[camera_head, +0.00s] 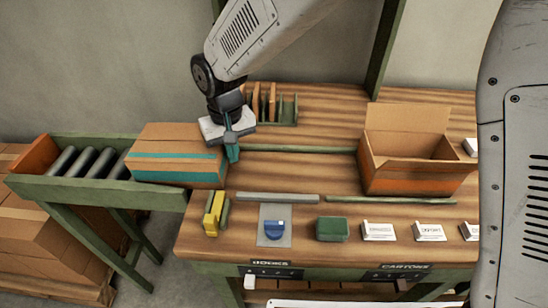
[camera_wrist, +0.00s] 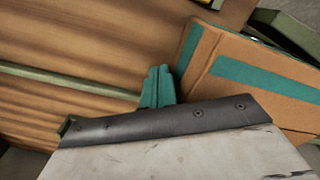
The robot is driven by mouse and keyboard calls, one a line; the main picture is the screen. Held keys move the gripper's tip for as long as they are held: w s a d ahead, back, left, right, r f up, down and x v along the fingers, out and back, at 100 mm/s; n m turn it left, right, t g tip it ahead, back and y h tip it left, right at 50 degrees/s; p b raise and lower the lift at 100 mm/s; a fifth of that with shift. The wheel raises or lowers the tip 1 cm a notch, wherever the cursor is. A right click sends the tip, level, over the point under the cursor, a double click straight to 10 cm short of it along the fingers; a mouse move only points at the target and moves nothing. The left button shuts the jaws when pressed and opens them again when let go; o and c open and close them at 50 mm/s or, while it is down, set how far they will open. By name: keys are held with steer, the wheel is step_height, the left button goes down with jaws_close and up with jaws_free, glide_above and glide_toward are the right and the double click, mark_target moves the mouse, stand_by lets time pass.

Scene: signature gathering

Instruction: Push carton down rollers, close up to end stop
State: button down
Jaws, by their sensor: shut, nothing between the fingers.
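The closed brown carton (camera_head: 165,146) with teal tape lies at the right end of the roller conveyor, next to the table. Bare rollers (camera_head: 85,162) show to its left, up to the orange end stop (camera_head: 36,152) at the far left. My gripper (camera_head: 232,153) is shut and empty, with teal fingers pointing down beside the carton's right end. In the wrist view the fingertips (camera_wrist: 158,84) are close to the carton (camera_wrist: 250,85); I cannot tell if they touch it.
An open carton (camera_head: 408,178) stands on the right of the wooden table (camera_head: 300,165). A divider rack (camera_head: 288,108) stands at the back. A yellow item (camera_head: 211,217), a blue stamp (camera_head: 275,229), a green box (camera_head: 332,229) and white cards (camera_head: 379,232) line the front. Stacked cartons lie below the conveyor.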

mark_target(160, 141)
steer(key=a, duration=1.6)
steer(key=shift+a, duration=0.35)
steer(key=a, duration=1.6)
steer(key=shift+a, duration=0.4)
steer(key=shift+d, duration=1.35)
step_height(160, 141, up, 12)
